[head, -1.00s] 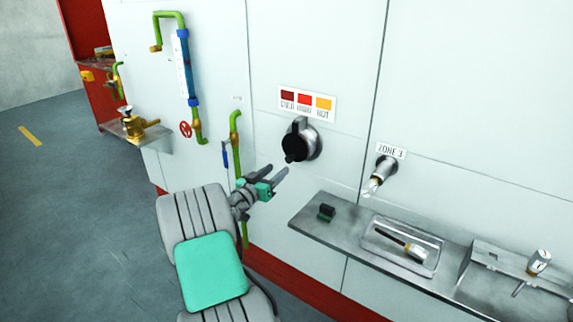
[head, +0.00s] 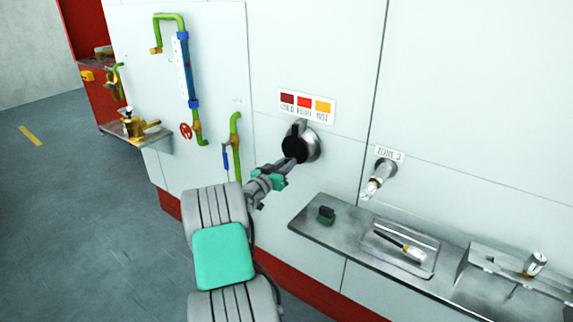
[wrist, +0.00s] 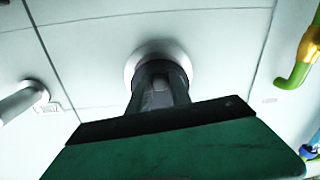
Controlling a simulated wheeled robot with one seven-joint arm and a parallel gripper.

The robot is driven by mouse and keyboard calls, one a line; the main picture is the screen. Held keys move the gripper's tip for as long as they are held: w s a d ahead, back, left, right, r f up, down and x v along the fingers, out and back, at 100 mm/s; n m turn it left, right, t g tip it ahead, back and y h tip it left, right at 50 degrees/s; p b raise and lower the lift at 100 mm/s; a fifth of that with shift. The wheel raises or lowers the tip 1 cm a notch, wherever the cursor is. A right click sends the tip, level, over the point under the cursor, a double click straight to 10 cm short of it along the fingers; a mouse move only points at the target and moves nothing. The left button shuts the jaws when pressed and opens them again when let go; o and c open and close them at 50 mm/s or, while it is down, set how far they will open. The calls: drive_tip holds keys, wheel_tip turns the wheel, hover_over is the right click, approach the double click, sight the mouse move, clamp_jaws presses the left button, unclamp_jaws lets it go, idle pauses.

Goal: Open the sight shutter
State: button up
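The sight shutter (head: 295,148) is a black round cover with a small upper tab. It sits over a silver round port on the pale panel, under a label with dark red, red and orange squares. The silver port ring (wrist: 138,62) shows in the wrist view; most of the cover is hidden there behind my fingers. My gripper (head: 290,164) is at the lower edge of the cover, close to it or touching; I cannot tell which. In the wrist view my gripper (wrist: 160,80) points straight at the port, and its finger gap is unclear.
A metal peg (head: 378,180) under a zone label sticks out to the right. A steel shelf (head: 345,232) below holds a small dark green block (head: 326,215) and a tray with a brush-like tool. Green pipes (head: 235,140) with a blue lever stand left of the port.

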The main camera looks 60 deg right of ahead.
clamp_jaws()
idle(0.9)
